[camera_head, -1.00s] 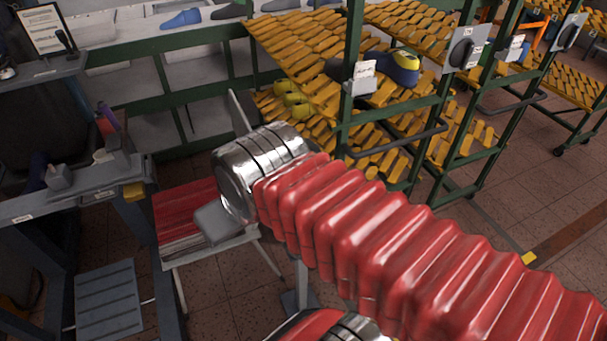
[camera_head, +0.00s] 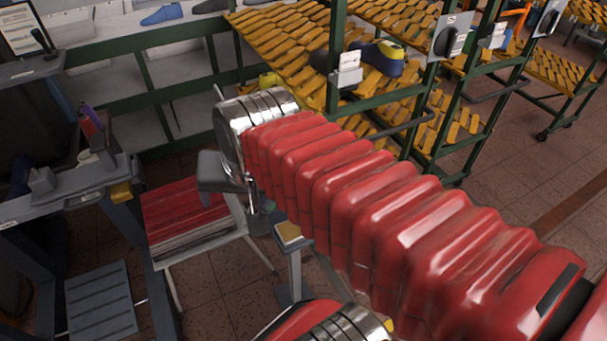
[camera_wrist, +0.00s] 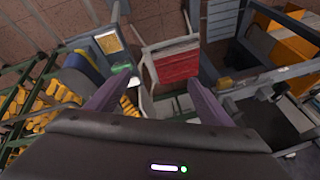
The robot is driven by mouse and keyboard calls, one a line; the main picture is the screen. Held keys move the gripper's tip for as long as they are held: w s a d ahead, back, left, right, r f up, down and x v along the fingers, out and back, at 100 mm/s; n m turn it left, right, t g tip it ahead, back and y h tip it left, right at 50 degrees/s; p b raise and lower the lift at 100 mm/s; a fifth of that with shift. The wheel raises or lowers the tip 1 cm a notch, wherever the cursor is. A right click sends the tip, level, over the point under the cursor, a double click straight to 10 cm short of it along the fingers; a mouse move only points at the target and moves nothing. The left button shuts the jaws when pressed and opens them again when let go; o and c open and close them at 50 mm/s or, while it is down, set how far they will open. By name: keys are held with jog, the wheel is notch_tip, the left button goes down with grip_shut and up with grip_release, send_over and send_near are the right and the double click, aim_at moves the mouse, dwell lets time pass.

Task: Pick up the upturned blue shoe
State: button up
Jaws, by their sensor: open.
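A dark blue shoe with a yellow part on top (camera_head: 384,58) lies on the rack's slatted shelf, to the right of my arm. I cannot tell for sure whether it is upturned. Another blue shoe (camera_head: 162,14) lies on the pale shelf at the back left. My gripper (camera_wrist: 158,97) is open, its two fingers wide apart with nothing held between them.
The green-framed rack (camera_head: 334,60) has posts and a handle bar close to my arm. A small stand with a red stack (camera_head: 184,210) is left of my wrist. A grey workbench (camera_head: 70,185) stands at the left. Open floor (camera_head: 510,140) lies right.

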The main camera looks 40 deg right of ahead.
jog(key=shift+o, duration=0.5)
jog(key=d+m, duration=0.1)
jog(key=m, duration=0.2)
jog(key=w+d+m, duration=0.1)
jog(key=d+m, duration=0.1)
jog(key=m, duration=0.1)
jog(key=w+d+m, duration=0.1)
jog(key=d+m, duration=0.1)
jog(key=m, duration=0.1)
jog(key=shift+w+d+f, duration=0.1)
jog(key=shift+d, duration=0.15)
jog(key=d+f+m+g, duration=0.1)
jog(key=d+f+m, duration=0.1)
jog(key=d+m, duration=1.4)
jog(key=m, duration=0.6)
jog(key=shift+w+d+m+h, duration=0.25)
jog(key=shift+d+m+h, duration=0.05)
jog(key=shift+m+h, duration=0.1)
jog(key=shift+x, duration=4.3)
jog(key=shift+x, duration=2.65)
jog(key=shift+d, duration=0.1)
